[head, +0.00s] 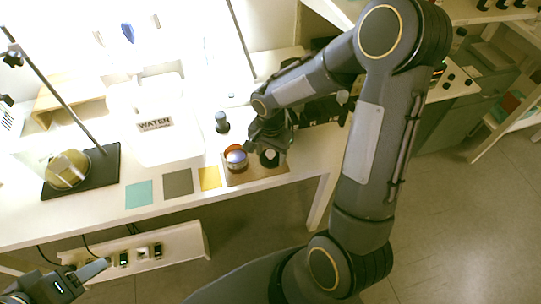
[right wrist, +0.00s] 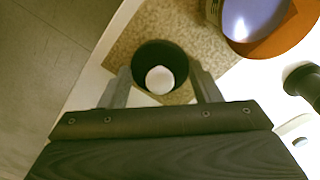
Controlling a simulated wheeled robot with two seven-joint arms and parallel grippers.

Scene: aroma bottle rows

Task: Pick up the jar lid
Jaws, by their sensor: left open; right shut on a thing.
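A dark round piece with a pale centre, which looks like the jar lid (right wrist: 143,57), is between the two fingers of my right gripper (right wrist: 160,85) in the right wrist view. The fingers are shut on its sides, over a speckled brown mat (right wrist: 125,48). I cannot tell whether it touches the mat. In the head view the lid (head: 269,158) shows below my right gripper (head: 266,146). My left gripper (head: 98,270) is open and empty at the lower left, away from the table top.
A small dark bottle (head: 222,122) stands behind the jar. Yellow (head: 209,178), grey (head: 178,183) and teal (head: 139,194) squares lie along the front edge. A white container marked WATER (head: 165,149) and a stand with a round flask (head: 68,170) are further left.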

